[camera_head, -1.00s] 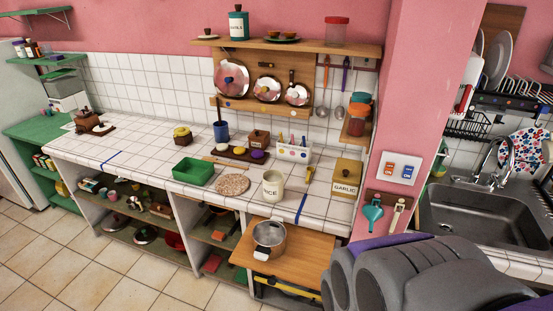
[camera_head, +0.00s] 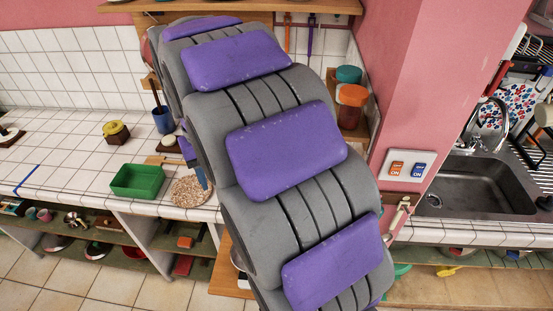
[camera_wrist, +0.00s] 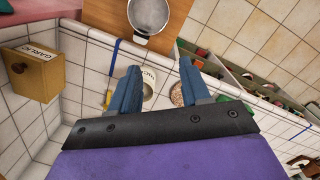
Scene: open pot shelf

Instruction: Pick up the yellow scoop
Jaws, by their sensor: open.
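A small yellow thing that looks like the yellow scoop (camera_head: 447,271) lies on the wooden shelf under the sink, at the lower right of the head view. The wrist view does not show it there. My gripper (camera_wrist: 157,66) is open and empty, its two blue fingers apart above the tiled counter, well to the left of that shelf. In the wrist view the white jar (camera_wrist: 149,90) shows beyond and between the fingers. A small yellow piece (camera_wrist: 108,97) beside the left finger is too hidden to name. My arm covers the middle of the head view.
The sink (camera_head: 480,184) stands above the scoop's shelf, behind a counter edge. A pink pillar (camera_head: 410,85) separates it from the tiled counter. A green box (camera_head: 137,180) and round cork mat (camera_head: 190,190) lie on the counter. A metal pot (camera_wrist: 150,14) and garlic box (camera_wrist: 36,72) are near my gripper.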

